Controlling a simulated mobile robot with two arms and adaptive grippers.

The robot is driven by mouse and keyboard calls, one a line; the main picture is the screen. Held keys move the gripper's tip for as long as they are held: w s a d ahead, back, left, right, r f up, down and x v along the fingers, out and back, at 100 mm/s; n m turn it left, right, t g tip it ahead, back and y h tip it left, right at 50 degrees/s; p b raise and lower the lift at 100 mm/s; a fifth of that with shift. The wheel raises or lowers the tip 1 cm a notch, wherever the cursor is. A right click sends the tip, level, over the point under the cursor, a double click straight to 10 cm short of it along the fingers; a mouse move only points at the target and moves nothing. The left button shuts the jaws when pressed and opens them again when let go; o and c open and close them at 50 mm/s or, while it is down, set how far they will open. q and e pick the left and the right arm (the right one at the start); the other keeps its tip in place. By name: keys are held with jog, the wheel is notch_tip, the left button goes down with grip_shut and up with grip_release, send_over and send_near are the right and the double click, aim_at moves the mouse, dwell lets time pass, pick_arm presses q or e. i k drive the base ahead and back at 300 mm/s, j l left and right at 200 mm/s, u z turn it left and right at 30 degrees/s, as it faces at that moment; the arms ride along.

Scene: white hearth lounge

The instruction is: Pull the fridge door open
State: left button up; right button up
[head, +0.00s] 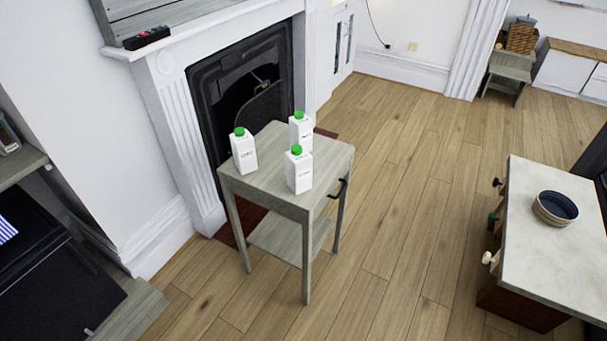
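No fridge or fridge door can be made out in the head view. A dark object (592,155) is cut off at the right edge, behind the white-topped cabinet, and I cannot tell what it is. Neither of my grippers is in view.
A small grey wooden table (262,190) with several white, green-capped cartons (299,170) stands before the white fireplace (180,130). A white-topped cabinet (540,260) with a dark bowl (555,208) is at right. Grey shelving (130,310) is at lower left. Wooden floor (400,200) between is clear.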

aim_at(59, 291)
jog(key=u, duration=0.45)
jog(key=j+u, duration=0.15)
jog(key=u, duration=0.8)
jog(key=j+u, duration=0.1)
jog(key=u, duration=0.35)
